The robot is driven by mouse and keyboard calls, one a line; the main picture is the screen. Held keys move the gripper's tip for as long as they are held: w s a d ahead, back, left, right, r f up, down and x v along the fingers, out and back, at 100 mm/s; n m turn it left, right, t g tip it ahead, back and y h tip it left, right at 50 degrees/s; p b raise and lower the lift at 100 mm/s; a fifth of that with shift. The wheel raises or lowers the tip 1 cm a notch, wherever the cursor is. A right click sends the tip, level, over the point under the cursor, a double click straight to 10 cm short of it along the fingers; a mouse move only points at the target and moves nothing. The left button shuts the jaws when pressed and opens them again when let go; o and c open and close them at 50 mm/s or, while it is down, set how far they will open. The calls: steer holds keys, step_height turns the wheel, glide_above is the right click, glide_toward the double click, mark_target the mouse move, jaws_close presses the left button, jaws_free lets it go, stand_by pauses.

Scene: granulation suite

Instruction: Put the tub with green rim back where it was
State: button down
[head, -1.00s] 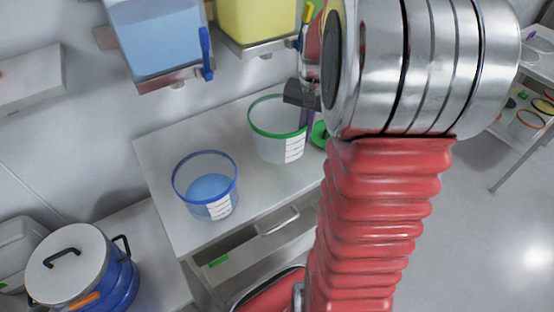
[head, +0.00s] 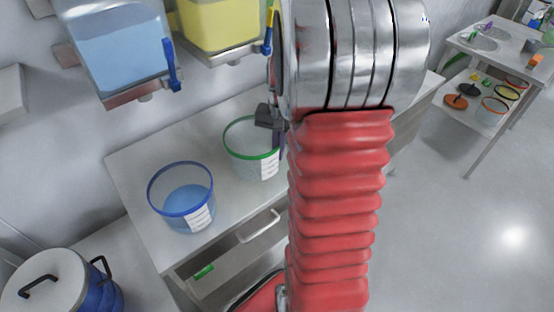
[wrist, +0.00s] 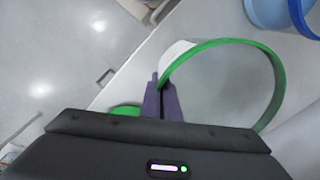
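The tub with green rim (head: 245,160) is clear, with a white label, on the white counter beneath the dispensers. It looks empty. In the wrist view its green rim (wrist: 275,75) runs up to my purple fingers. My gripper (head: 277,140) is at the right side of this tub. In the wrist view my gripper (wrist: 159,85) has its fingers close together on the rim, shut on the tub's wall. I cannot tell whether the tub's base touches the counter. A green disc (wrist: 125,110) lies beside the fingers; my arm hides it in the head view.
A blue-rimmed tub (head: 181,197) with blue liquid stands left of it on the counter (head: 135,165). Blue (head: 120,45) and yellow (head: 218,22) dispensers hang above. A lidded blue pot (head: 95,290) is at lower left. A two-level table (head: 500,60) with lids stands far right.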

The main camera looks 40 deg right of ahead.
steer(key=shift+f, duration=1.85)
steer(key=c, duration=2.5)
jaws_free()
steer(key=shift+f, duration=0.1)
steer(key=o, duration=0.5)
steer(key=r, duration=1.2)
steer(key=shift+s+d+r, duration=0.15)
steer(key=shift+s, duration=0.1)
